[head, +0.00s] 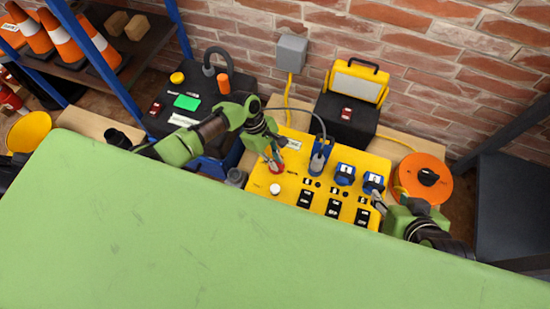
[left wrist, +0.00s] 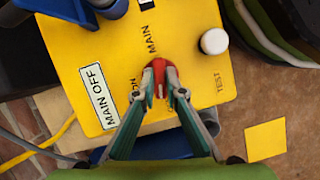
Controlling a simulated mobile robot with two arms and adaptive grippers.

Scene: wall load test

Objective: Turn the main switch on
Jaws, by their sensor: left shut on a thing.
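The yellow panel box (head: 258,184) stands in front of the brick wall. Its red main switch (head: 278,169) is at the box's left side; in the left wrist view the red knob (left wrist: 159,66) sits between the words MAIN and ON. A white MAIN OFF label (left wrist: 98,96) is beside it. My left gripper (head: 274,159) is shut on the red knob, a finger on each side in the left wrist view (left wrist: 161,92). The fingers partly hide the knob and lettering. My right gripper (head: 377,199) is at the box's right side, by a blue socket (head: 373,183); its jaw opening is unclear.
A white TEST button (left wrist: 214,41) is close to the switch. A grey plug (head: 317,161) with a cable stands in a blue socket, beside another blue socket (head: 345,174). Several black breakers line the front. An orange reel (head: 424,171) stands right; a green surface (head: 180,235) fills the foreground.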

